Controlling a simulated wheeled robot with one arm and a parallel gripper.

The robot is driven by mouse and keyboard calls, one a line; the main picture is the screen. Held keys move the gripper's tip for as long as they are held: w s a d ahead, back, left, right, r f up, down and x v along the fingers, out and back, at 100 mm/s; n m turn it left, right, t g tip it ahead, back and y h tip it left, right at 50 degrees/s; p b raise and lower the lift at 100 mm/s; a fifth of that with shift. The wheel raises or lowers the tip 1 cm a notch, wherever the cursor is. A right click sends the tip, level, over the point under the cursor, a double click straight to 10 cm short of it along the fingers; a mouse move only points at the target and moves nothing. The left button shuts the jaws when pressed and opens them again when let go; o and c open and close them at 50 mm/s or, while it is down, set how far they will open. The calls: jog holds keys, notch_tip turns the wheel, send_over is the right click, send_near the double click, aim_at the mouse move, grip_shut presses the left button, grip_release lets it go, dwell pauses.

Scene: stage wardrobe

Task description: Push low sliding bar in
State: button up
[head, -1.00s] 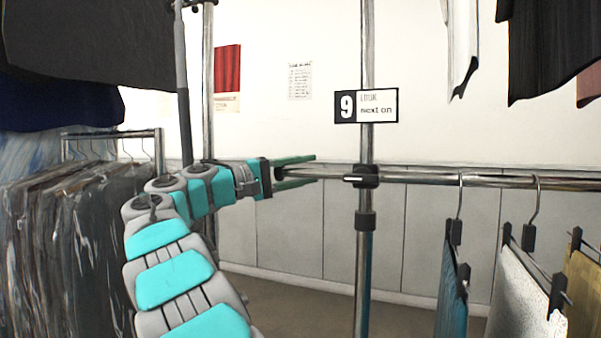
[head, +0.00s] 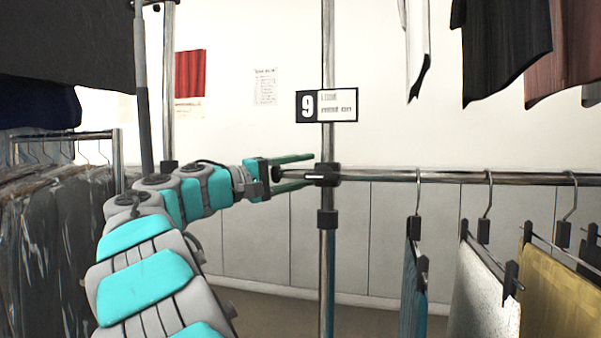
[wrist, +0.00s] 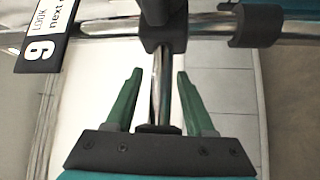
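The low sliding bar (head: 395,176) is a chrome rail that runs level through a black clamp (head: 322,174) on an upright post. Its short left end sticks out of the clamp toward my gripper (head: 309,169). My gripper is open, with green fingers on either side of that end and their tips close to the clamp. In the wrist view the bar (wrist: 161,85) lies between the spread fingers (wrist: 160,72), apart from both. Its dark end cap (wrist: 158,128) is at my palm and looks pressed against it; exact contact is hard to see.
Clipped garments (head: 487,290) hang from the bar at right. Dark clothes (head: 505,45) hang above. A sign with a 9 (head: 327,105) is on the post (head: 327,250). Bagged clothes (head: 55,240) hang at left. The floor below the bar's left end looks clear.

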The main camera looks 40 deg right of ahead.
aim_at(275, 176)
jog(key=shift+v, duration=3.95)
